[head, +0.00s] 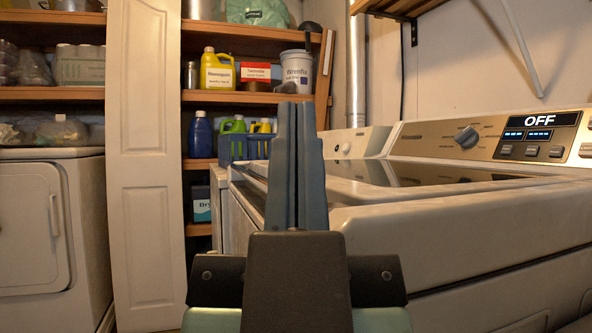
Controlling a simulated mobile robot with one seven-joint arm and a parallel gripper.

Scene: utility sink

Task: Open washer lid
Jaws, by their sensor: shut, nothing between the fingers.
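The washer (460,240) is a cream top-loader at the right, with a dial and an "OFF" display on its back panel. Its dark glass lid (410,172) lies flat and looks closed on top. My gripper (294,108) is in the middle of the head view, pointing away from the camera, in front of the washer's left side. Its two fingers are together with nothing between them. It hides part of the washer's left edge and of the lid. I cannot tell whether the fingertips touch the washer.
Another white appliance (345,142) stands behind the washer. A white panel door (143,170) and shelves with bottles, such as a yellow jug (217,72), and a bucket (297,70) are behind. A white front-door machine (45,235) stands at the left.

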